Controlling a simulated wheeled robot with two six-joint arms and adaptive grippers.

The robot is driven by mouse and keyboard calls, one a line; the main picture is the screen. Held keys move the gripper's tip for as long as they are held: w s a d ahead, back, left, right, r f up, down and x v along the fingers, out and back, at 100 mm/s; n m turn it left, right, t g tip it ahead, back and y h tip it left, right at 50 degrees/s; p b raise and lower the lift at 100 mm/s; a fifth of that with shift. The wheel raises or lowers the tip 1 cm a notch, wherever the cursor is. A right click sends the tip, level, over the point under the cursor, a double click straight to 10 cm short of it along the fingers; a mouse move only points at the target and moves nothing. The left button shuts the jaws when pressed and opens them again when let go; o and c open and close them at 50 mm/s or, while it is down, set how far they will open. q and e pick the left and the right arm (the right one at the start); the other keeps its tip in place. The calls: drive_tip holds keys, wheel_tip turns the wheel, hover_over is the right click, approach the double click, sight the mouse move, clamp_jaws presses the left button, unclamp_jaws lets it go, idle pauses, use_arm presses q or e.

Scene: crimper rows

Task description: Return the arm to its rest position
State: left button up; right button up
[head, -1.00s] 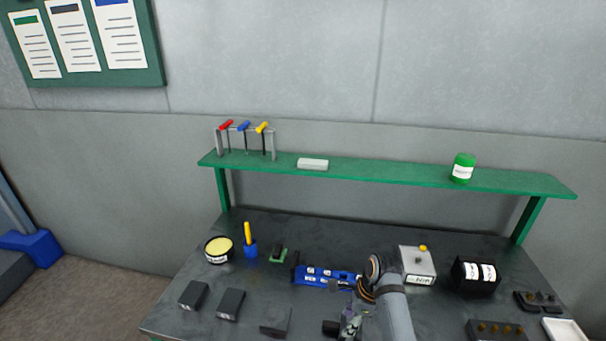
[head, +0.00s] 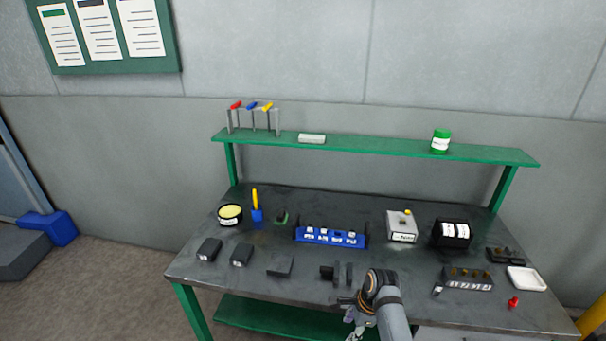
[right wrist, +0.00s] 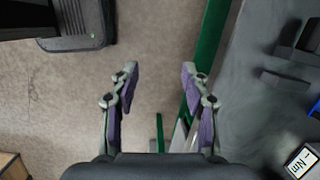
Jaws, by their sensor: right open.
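My right gripper (head: 357,318) is at the front edge of the workbench (head: 215,268) in the head view, its arm coming in from the bottom. In the right wrist view the right gripper (right wrist: 160,85) has its two purple-padded fingers well apart with nothing between them. Below it I see bare floor and the green bench frame (right wrist: 205,60). My left gripper is not in either view.
On the bench stand a blue rack (head: 330,237), a box with a yellow knob (head: 401,226), a black spool holder (head: 451,233), a block with holes (head: 467,279) and a white tray (head: 527,279). A green shelf (head: 370,147) runs behind.

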drive_tip(key=s+d+f+n+h+b, duration=0.1)
drive_tip(key=s+d+f+n+b, duration=0.3)
drive_tip(key=f, duration=0.6)
drive_tip(key=s+d+f+n, duration=0.1)
drive_tip(key=s+f+n, duration=0.1)
drive_tip(key=s+f, duration=0.7)
drive_tip(key=s+d+f+n+h+b, duration=0.1)
drive_tip(key=s+d+f+n+b, duration=0.15)
drive_tip(key=f, duration=0.95)
use_arm(q)
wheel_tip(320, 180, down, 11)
drive_tip(key=b, duration=0.3)
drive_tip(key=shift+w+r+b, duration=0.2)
drive_tip(key=shift+b, duration=0.15)
use_arm(e)
drive_tip(key=s+d+f+n, duration=0.2)
drive_tip(key=s+f+n, duration=0.1)
drive_tip(key=s, duration=0.5)
drive_tip(key=s+d+f+n+h, duration=0.1)
drive_tip(key=s+d+f+n, duration=0.1)
drive_tip(key=s+f+n, duration=0.2)
drive_tip(key=s+d+f+n, duration=0.3)
drive_tip(key=s+f, duration=0.4)
drive_tip(key=s, duration=0.6)
drive_tip(key=shift+t, duration=0.3)
